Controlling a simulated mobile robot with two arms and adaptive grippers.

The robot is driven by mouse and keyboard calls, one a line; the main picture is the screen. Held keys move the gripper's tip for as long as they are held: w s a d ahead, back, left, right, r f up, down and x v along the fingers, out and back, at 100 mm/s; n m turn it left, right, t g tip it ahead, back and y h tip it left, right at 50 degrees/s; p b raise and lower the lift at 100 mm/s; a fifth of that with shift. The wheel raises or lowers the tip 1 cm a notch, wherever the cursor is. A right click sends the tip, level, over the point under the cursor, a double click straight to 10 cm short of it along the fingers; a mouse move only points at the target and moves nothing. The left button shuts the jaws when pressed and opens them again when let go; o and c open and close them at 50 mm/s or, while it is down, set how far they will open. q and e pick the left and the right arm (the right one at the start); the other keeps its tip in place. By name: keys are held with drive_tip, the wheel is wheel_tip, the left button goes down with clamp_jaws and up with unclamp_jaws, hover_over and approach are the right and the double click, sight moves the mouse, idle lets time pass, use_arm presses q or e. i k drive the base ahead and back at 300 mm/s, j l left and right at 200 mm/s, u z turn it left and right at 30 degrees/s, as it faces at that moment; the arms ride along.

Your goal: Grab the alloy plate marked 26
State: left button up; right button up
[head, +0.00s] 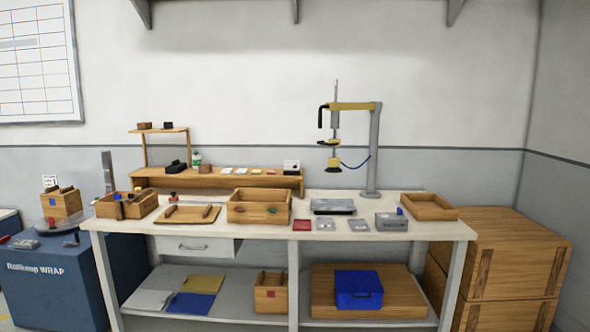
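Two small light grey metal plates lie flat near the front edge of the white workbench (265,238): a left grey plate (325,225) and a right grey plate (358,225). A red plate (302,225) lies just left of them. Any numbers on these plates are too small to read, so I cannot tell which is marked 26. Neither of my grippers is in view.
A dark flat tray (333,206) lies behind the plates. A grey metal box (391,222) stands to their right. Wooden boxes (258,214) (428,213) stand on both sides. A press stand (374,150) rises behind. Wooden crates (520,255) stand at the right.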

sight(323, 224)
drive_tip(key=i+l, duration=0.2)
drive_tip(key=i, duration=0.2)
drive_tip(key=i+l, duration=0.25)
drive_tip(key=i, duration=0.2)
drive_tip(key=i+l, duration=0.2)
drive_tip(key=i, duration=0.2)
drive_tip(key=i+l, duration=0.2)
drive_tip(key=i, duration=0.25)
